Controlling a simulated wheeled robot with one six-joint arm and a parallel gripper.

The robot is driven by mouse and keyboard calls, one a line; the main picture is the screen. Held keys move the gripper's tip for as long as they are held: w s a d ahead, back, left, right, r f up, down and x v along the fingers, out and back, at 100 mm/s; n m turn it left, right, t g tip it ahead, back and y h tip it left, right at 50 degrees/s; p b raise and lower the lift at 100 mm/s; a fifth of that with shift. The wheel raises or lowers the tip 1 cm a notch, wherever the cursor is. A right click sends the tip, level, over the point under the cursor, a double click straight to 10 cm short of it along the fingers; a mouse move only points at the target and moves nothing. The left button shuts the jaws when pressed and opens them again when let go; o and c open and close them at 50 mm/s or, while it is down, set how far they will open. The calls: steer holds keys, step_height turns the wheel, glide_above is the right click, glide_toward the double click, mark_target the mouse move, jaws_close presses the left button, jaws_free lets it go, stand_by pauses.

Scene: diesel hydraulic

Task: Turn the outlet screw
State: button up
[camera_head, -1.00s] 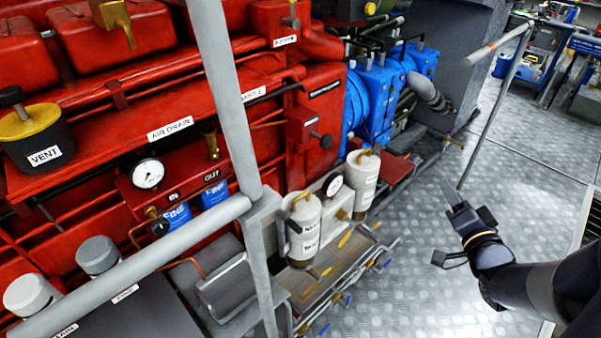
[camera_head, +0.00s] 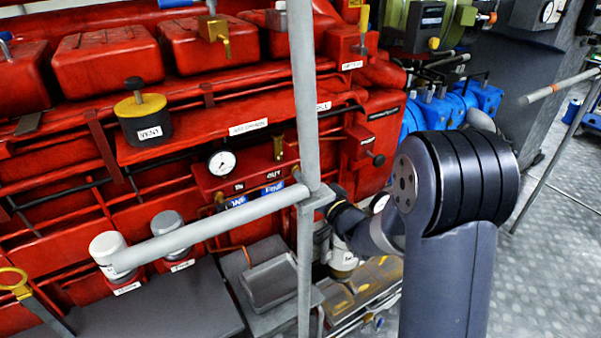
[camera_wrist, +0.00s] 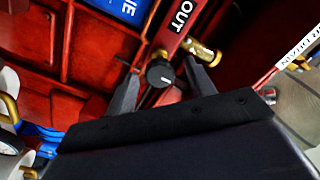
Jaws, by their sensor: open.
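In the wrist view a round black knob with a white mark (camera_wrist: 160,73), which looks like the outlet screw, sits on a red panel beside the OUT label (camera_wrist: 183,14). My gripper (camera_wrist: 162,68) is open, with one dark finger on each side of the knob. I cannot tell whether the fingers touch it. A brass fitting (camera_wrist: 203,53) is close to the right fingertip. In the head view the red panel with a white gauge (camera_head: 222,163) shows left of the grey post. My arm and the post hide my gripper and most of the knob area there.
A grey railing (camera_head: 215,225) and upright post (camera_head: 303,90) stand between the head camera and the red engine (camera_head: 190,125). A yellow-topped vent cap (camera_head: 143,112) is at left. Blue machinery (camera_head: 475,95) is behind my arm. Open floor (camera_head: 560,240) lies at right.

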steer(key=shift+x, duration=2.25)
steer(key=c, duration=1)
steer(key=shift+f, duration=0.1)
